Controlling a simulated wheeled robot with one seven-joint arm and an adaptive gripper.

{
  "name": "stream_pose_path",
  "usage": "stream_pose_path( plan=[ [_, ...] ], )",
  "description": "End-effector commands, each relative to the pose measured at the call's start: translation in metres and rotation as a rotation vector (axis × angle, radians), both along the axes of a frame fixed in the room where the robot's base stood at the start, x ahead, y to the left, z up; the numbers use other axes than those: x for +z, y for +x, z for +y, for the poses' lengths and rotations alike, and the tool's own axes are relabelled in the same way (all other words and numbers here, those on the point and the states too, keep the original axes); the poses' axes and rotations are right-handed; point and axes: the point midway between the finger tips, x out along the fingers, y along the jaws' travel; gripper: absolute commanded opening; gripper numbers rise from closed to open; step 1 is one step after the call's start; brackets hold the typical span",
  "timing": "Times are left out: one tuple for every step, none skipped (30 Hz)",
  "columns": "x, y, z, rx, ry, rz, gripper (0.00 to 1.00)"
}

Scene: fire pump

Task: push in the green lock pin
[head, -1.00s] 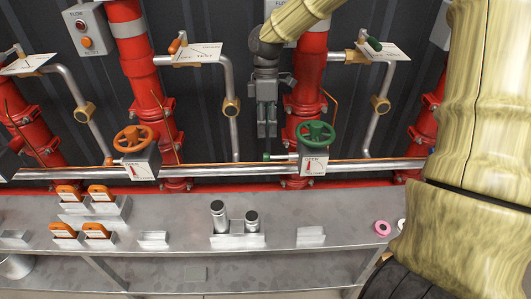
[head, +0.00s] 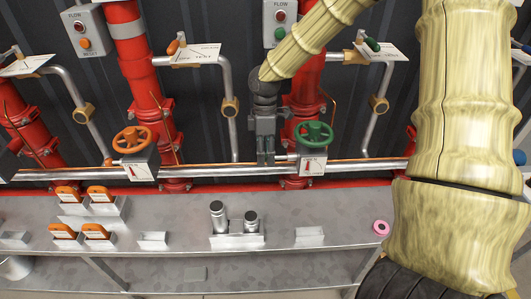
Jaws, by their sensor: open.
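The green handwheel (head: 314,135) sits on a grey valve box (head: 312,162) with a red pointer on its face. A short pale rod (head: 286,157) sticks out from the left side of this box. The green end of the lock pin is hidden behind my gripper (head: 266,162). My gripper points down just left of the box, its fingertips at the height of the rod. It is open, with a narrow gap between the fingers and nothing seen held. Whether it touches the pin cannot be told.
An orange handwheel (head: 132,138) on a similar box is at the left. A silver horizontal pipe (head: 220,171) runs behind. The grey bench (head: 340,214) below carries orange-topped items (head: 98,194), metal cylinders (head: 218,216) and a pink ring (head: 381,227). Red pipes (head: 147,85) stand behind.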

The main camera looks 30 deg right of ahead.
Motion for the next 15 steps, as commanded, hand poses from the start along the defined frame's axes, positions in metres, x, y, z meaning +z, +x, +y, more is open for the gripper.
stream_pose_path(
  plan=[
    [0.0000,0.0000,0.0000,0.000,0.000,0.000,0.48],
    [0.0000,-0.0001,-0.0001,0.000,0.000,0.000,0.46],
    [0.0000,0.0000,0.0000,0.000,0.000,0.000,0.39],
    [0.0000,0.0000,0.0000,0.000,0.000,0.000,0.33],
    [0.0000,0.0001,-0.0001,0.000,0.000,0.000,0.28],
    [0.0000,0.0000,0.0000,0.000,0.000,0.000,0.20],
    [0.0001,0.0000,0.0000,0.000,0.000,0.000,0.15],
    [0.0001,0.0000,0.0000,0.000,0.000,0.000,0.09],
    [0.0002,-0.0001,0.0000,0.000,0.000,0.000,0.02],
    [0.0002,-0.0001,0.0000,0.000,0.000,0.000,0.00],
    [0.0003,0.0000,0.0000,0.000,0.000,0.000,0.00],
    [0.0003,0.0000,0.0000,0.000,0.000,0.000,0.00],
    [0.0003,0.0001,0.0001,0.000,0.000,0.000,0.00],
    [0.0004,0.0002,0.0000,0.000,0.000,0.000,0.00],
    [0.0007,0.0003,0.0000,0.001,0.000,0.000,0.00]
  ],
)
